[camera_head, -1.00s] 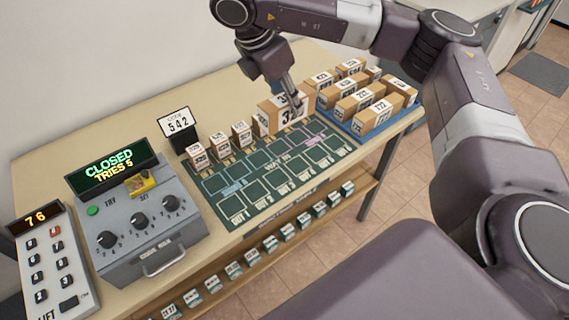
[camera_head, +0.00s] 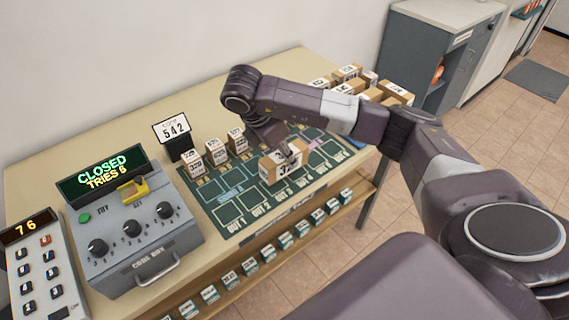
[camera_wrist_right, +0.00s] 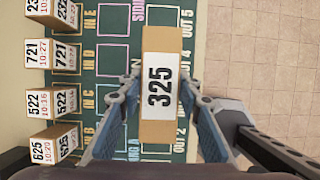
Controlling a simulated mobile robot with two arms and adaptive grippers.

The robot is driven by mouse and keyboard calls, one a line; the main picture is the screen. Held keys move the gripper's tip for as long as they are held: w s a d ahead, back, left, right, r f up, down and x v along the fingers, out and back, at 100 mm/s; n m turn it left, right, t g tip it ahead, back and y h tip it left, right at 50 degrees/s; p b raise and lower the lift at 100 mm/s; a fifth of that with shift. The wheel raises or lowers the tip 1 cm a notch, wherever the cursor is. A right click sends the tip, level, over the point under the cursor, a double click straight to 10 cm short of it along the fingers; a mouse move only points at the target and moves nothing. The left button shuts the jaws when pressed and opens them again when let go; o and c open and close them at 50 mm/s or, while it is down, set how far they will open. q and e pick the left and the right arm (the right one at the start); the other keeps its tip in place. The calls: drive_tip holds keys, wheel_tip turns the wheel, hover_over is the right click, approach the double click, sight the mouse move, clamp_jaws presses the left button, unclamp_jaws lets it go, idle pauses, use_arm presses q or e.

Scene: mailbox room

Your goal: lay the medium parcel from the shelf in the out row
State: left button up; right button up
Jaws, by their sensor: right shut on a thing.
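A brown box parcel with a white label reading 325 (camera_wrist_right: 158,90) is held between the two fingers of my right gripper (camera_wrist_right: 160,98). In the head view this parcel (camera_head: 277,170) is over the front part of the green mat (camera_head: 232,216), around the middle of the out row. The gripper (camera_head: 293,153) comes down on it from above. I cannot tell whether the parcel's underside touches the mat. The wrist view shows OUT labels to its right and the IN spaces to its left. The parcel hides the mat cells beneath it. My left gripper is not in view.
Several small parcels (camera_head: 215,152) stand along the mat's back edge. More boxes (camera_head: 396,92) crowd the table's far right, partly behind my arm. A grey code box (camera_head: 140,225) and keypad (camera_head: 40,275) are at the left. A lower shelf (camera_head: 255,274) holds small labelled blocks.

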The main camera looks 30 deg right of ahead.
sight(284, 163)
wheel_tip(284, 163, down, 3)
drive_tip(key=shift+f+p, duration=0.2)
drive_tip(key=shift+p, duration=0.1)
drive_tip(key=o, duration=1.3)
drive_tip(key=shift+o, duration=0.2)
drive_tip(key=shift+a+r, duration=0.2)
drive_tip(key=shift+r, duration=0.15)
drive_tip(key=p+v, duration=0.1)
drive_tip(key=v, duration=1)
drive_tip(key=shift+r, duration=0.1)
